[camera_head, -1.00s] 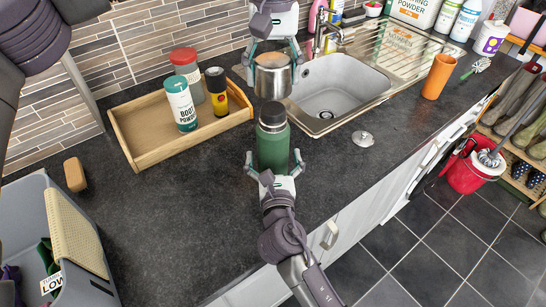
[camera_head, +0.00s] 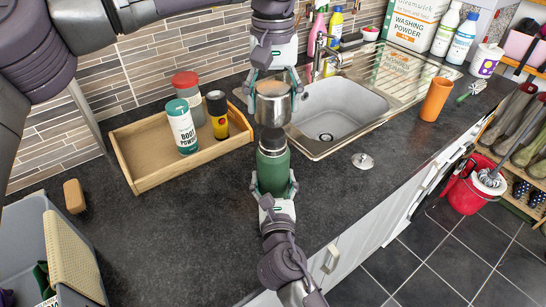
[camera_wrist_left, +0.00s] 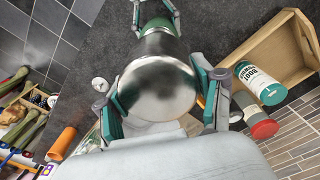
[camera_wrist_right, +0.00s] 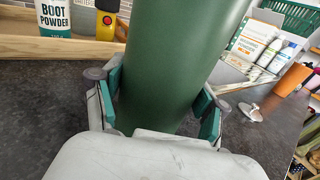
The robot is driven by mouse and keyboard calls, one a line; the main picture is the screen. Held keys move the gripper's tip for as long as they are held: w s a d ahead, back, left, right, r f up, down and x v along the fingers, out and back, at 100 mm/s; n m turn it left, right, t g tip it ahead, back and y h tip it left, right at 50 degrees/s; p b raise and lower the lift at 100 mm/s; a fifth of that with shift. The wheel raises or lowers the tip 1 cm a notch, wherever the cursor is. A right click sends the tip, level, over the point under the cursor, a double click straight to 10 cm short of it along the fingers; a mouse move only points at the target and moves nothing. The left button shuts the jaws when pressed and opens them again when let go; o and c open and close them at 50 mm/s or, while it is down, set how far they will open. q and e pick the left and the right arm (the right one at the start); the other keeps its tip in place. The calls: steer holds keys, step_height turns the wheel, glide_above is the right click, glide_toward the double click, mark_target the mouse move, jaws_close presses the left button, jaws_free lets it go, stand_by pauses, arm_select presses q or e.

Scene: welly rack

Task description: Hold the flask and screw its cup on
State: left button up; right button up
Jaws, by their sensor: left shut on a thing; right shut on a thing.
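My right gripper (camera_head: 273,187) is shut around the flask's body, which also fills the right wrist view (camera_wrist_right: 178,65). The steel cup (camera_head: 271,105) is upside down right above the flask, in line with it and overlapping the top of its neck in the picture. My left gripper (camera_head: 272,88) is shut on the cup from behind. The cup also shows in the left wrist view (camera_wrist_left: 156,88). Whether cup and neck touch is hidden.
A wooden tray (camera_head: 150,178) with boot powder (camera_head: 182,127), a red-lidded jar and a yellow-black bottle (camera_head: 217,115) stands left of the flask. The sink (camera_head: 345,105) lies right, with a small steel disc (camera_head: 363,161) near it.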

mark_target(275, 131)
arm_select(q)
steer(key=shift+f, duration=2.2)
steer(key=shift+f, duration=0.85)
steer(key=shift+f, duration=0.55)
steer(key=m, duration=0.5)
steer(key=shift+d+m, duration=0.15)
steer(key=shift+m, duration=0.15)
steer(key=m, duration=0.4)
steer(key=o, duration=1)
steer(key=shift+s, duration=0.1)
